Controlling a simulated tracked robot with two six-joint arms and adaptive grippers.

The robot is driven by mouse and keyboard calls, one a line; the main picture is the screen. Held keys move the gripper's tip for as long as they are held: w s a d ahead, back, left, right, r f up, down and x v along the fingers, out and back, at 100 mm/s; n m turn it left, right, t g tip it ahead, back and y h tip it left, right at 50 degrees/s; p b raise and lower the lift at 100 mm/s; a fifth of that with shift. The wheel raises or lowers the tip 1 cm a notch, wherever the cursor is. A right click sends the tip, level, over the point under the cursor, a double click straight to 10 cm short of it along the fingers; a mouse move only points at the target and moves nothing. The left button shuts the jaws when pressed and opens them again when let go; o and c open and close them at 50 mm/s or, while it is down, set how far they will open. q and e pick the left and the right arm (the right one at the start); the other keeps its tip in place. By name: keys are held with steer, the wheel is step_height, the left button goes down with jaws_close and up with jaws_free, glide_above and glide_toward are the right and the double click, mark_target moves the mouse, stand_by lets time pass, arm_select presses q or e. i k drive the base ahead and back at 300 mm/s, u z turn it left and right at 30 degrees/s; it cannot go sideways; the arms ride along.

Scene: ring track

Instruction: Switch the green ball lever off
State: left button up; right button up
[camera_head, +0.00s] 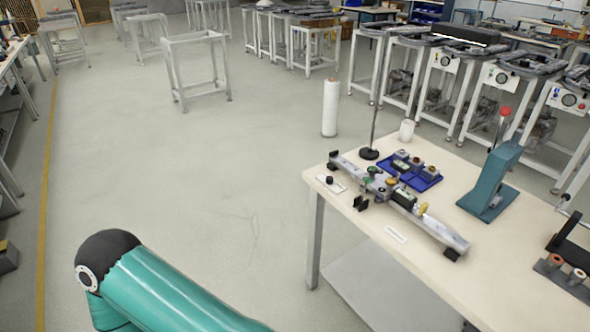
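A long grey device (440,232) with black end feet lies across the table at the right. A small green knob (372,169) shows on its upper left part; it may be the green ball of the lever, but it is too small to tell how the lever stands. Yellow knobs (423,208) sit further along the device. A teal and black link of my arm shows at the bottom left, far from the table. Neither gripper is in view.
The pale table (480,290) also bears a blue tray (428,184) with small parts, a teal press (492,182) with a red ball, a thin dark stand (369,153) and a white cup (406,130). A white roll (330,108) stands behind.

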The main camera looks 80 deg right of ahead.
mark_target(367, 179)
steer(key=u, duration=0.25)
steer(key=i, duration=0.75)
steer(key=z, duration=1.6)
steer(key=i, duration=0.2)
steer(key=z, duration=2.3)
steer(key=k, duration=0.6)
steer(key=z, duration=0.3)
steer(key=i, duration=1.6)
steer(key=u, duration=0.3)
